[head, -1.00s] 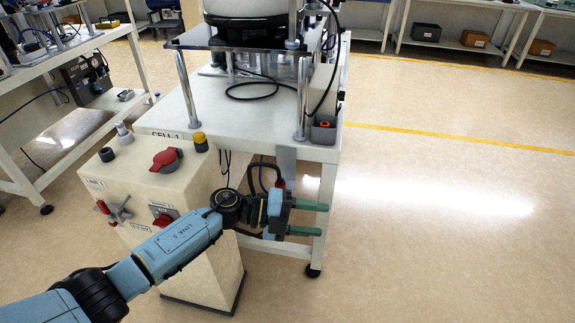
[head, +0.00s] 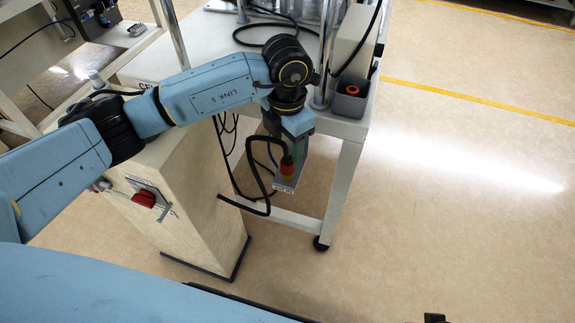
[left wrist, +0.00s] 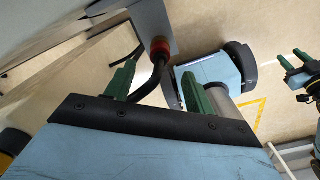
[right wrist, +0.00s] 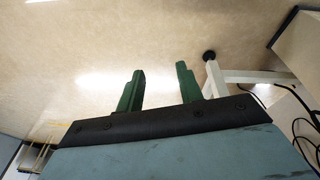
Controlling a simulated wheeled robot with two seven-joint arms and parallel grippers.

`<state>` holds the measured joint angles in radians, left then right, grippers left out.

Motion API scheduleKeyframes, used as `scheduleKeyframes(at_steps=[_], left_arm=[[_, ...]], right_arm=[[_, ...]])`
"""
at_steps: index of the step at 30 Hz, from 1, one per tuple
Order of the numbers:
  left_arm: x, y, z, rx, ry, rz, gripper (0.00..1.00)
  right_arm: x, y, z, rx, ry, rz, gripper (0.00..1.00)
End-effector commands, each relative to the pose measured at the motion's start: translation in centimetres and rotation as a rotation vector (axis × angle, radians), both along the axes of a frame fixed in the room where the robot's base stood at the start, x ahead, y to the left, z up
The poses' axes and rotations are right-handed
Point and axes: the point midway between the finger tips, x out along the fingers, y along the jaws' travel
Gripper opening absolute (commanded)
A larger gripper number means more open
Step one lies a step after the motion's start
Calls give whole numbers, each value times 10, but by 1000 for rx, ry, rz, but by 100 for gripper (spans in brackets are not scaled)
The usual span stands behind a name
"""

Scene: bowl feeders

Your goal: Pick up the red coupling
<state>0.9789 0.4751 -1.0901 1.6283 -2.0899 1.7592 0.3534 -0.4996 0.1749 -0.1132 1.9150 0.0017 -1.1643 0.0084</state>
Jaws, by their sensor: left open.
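The red coupling (head: 287,161) is on the end of a black hose, at a small grey plate hanging off the front of the white table. It shows as a red collar with the bent black hose in the left wrist view (left wrist: 160,47). My left gripper (head: 291,148) points down over it in the head view, partly covering it. Its green fingers are open, and in the left wrist view the hose passes between them. Contact cannot be told. My right gripper (right wrist: 160,69) is open and empty over bare floor in the right wrist view.
A grey bin (head: 350,98) with an orange-red ring (head: 351,89) sits on the table corner (head: 335,124). A cream cabinet (head: 200,215) with a red switch (head: 144,198) stands left of the plate. Loose cables hang by the table leg. Floor at right is clear.

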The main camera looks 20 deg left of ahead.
Motion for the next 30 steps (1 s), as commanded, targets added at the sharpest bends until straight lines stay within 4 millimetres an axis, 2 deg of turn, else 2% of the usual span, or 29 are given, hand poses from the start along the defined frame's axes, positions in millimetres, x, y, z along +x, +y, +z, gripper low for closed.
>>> scheduleKeyframes(at_steps=[1,8,18,28,30], left_arm=[[0,0,-7,-1,1,0,54],[0,0,-20,-2,1,-1,54],[0,-1,-60,-2,1,0,54],[1,-1,-64,-3,0,0,54],[1,-1,-64,-2,0,0,47]], right_arm=[[1,2,2,3,-3,0,36],[2,7,13,10,-9,1,36],[4,21,48,33,-31,1,36],[3,23,55,37,-32,0,36],[3,23,55,37,-32,0,36]])
